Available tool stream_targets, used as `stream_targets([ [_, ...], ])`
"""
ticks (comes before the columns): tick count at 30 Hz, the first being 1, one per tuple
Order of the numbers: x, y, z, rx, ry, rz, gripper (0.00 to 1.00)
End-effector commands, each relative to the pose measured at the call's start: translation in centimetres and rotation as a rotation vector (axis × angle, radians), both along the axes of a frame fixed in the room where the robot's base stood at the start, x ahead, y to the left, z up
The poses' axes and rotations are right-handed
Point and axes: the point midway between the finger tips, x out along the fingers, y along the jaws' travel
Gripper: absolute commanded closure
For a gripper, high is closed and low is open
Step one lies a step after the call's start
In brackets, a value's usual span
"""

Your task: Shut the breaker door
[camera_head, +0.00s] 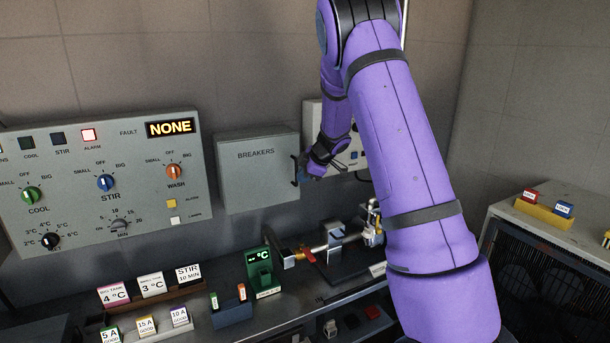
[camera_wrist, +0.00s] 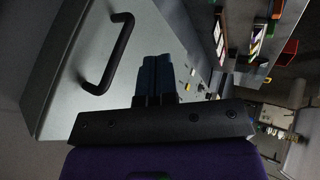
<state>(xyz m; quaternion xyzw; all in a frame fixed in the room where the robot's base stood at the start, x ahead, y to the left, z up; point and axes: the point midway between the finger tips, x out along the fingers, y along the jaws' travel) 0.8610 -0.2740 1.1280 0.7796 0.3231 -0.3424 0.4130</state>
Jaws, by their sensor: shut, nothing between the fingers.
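The grey breaker door (camera_head: 258,178), marked BREAKERS, lies across the front of its wall box. It looks shut or nearly shut; I cannot tell whether a small gap is left. Its black handle (camera_head: 294,170) is at the right edge. In the wrist view the door (camera_wrist: 140,50) fills the upper left, with the handle (camera_wrist: 108,55) left of my fingers. My gripper (camera_wrist: 157,72) is shut and empty, its dark blue fingertips beside the handle and over or close to the door face. Contact cannot be told. In the head view, my gripper (camera_head: 312,172) is just right of the handle, partly hidden.
A control panel (camera_head: 105,185) with knobs is on the wall to the left. Another grey box (camera_head: 313,115) is behind my arm. Below are a bench with label cards (camera_head: 150,285), a green display (camera_head: 261,268) and pipework (camera_head: 335,240). A cabinet (camera_head: 560,235) stands right.

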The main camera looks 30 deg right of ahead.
Motion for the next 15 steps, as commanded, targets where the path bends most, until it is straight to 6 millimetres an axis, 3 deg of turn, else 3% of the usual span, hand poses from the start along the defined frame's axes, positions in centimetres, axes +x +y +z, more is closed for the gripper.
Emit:
stream_targets([
  [9, -3.5, -1.5, 5.2, -0.001, -0.003, -0.002, 1.00],
  [15, -5.0, -2.0, 7.2, 0.000, -0.002, -0.002, 1.00],
])
